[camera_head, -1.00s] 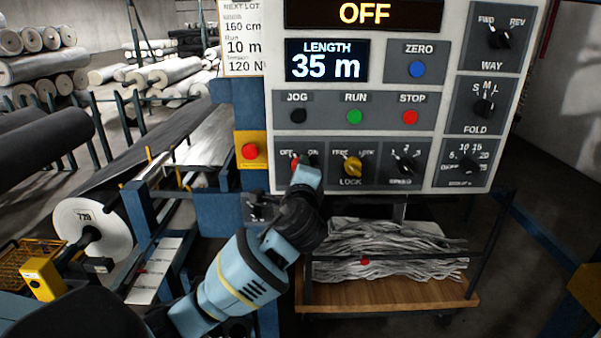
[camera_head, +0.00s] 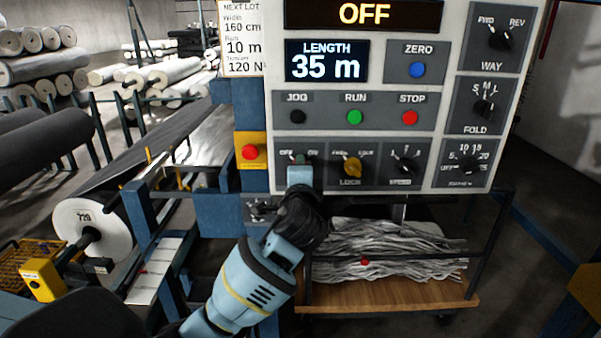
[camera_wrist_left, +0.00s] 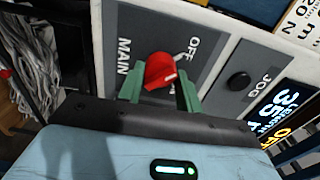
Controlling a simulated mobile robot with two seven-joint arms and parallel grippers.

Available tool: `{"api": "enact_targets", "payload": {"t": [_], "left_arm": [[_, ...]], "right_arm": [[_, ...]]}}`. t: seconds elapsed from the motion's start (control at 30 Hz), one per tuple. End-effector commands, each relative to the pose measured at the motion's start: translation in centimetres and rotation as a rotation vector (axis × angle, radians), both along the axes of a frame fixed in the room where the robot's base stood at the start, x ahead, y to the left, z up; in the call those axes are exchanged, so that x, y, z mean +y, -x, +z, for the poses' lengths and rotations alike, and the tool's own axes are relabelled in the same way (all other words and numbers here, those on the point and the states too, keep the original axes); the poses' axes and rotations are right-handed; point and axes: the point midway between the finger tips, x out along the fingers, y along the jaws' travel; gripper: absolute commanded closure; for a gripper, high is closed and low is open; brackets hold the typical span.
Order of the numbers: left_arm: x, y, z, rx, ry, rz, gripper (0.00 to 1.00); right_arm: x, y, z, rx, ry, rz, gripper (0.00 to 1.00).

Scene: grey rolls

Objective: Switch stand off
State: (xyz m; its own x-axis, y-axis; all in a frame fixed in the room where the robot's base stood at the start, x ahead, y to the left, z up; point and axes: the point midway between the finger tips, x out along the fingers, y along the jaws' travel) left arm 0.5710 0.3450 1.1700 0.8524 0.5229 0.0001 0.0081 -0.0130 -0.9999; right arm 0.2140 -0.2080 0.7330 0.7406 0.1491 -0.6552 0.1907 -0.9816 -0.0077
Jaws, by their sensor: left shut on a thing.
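The stand's control panel (camera_head: 455,105) faces me, and its top display (camera_head: 365,14) reads OFF. The red MAIN knob (camera_wrist_left: 160,72) shows in the left wrist view on a grey plate marked MAIN and OFF. Its pale pointer mark is turned toward the OFF side. My left gripper (camera_wrist_left: 160,92) has its two green fingers on either side of the knob, shut on it. In the head view my left gripper (camera_head: 300,172) reaches up to the panel's lower left and hides most of the knob. My right gripper is not in view.
The yellow LOCK knob (camera_head: 351,167) sits just right of the gripper. A red button on a yellow box (camera_head: 250,152) is close on the left. JOG, RUN and STOP (camera_head: 410,117) buttons are above. A trolley (camera_head: 400,292) with grey strips stands below.

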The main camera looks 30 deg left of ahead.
Motion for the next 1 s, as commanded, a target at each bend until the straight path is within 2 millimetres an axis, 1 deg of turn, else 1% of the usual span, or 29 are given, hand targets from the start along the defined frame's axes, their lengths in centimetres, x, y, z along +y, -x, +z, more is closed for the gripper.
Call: {"api": "enact_targets", "payload": {"t": [0.13, 0.17, 0.3, 0.57, 0.67, 0.77, 1.0], "left_arm": [[0.0, 0.0, -0.1, 0.001, 0.003, -0.001, 0.88], [0.0, 0.0, -0.1, 0.002, 0.002, -0.001, 0.61], [0.0, 0.0, -0.1, 0.001, 0.002, -0.001, 0.44], [0.0, 0.0, 0.0, 0.001, 0.001, 0.0, 0.44], [-0.3, 0.3, -0.1, 0.001, 0.001, -0.001, 0.44], [-0.9, 1.2, -0.2, 0.001, 0.002, -0.003, 0.44], [-2.8, 4.5, -0.1, 0.001, 0.003, -0.003, 0.44]], "right_arm": [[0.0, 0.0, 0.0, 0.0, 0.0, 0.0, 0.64], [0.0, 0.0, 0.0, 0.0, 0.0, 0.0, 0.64], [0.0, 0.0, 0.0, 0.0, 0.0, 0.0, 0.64], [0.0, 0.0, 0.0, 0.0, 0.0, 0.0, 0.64], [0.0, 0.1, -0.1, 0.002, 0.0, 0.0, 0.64], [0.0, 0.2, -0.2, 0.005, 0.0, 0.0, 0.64], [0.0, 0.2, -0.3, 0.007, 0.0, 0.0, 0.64]]}}
